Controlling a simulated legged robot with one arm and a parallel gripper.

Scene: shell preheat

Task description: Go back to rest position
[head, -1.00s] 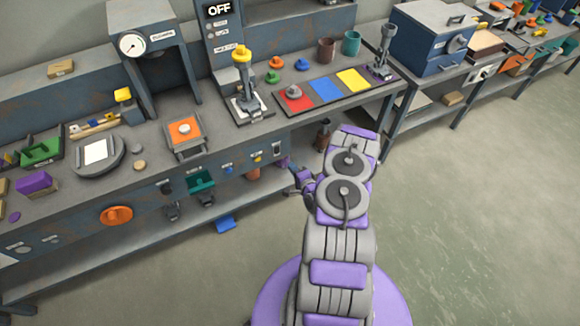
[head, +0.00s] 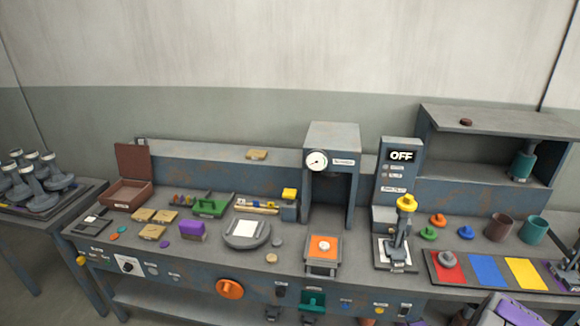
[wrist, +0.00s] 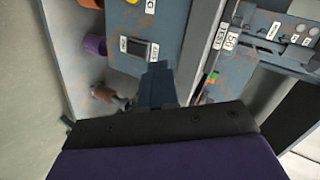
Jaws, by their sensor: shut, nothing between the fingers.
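My gripper (wrist: 157,82) shows in the wrist view as dark fingers held together beyond a wide black and purple body. Nothing is between them. Behind the fingers is the blue-grey front of a bench with labels and a dark switch. In the head view only a grey and purple part of my arm (head: 508,311) shows at the bottom right corner; the gripper itself is hidden or out of that frame.
A long workbench (head: 75,232) crosses the head view, holding a gauge press (head: 331,175), an OFF panel (head: 402,165), a yellow-topped stand (head: 400,240) and coloured squares (head: 487,270). A side table (head: 45,222) with several grey pieces stands left.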

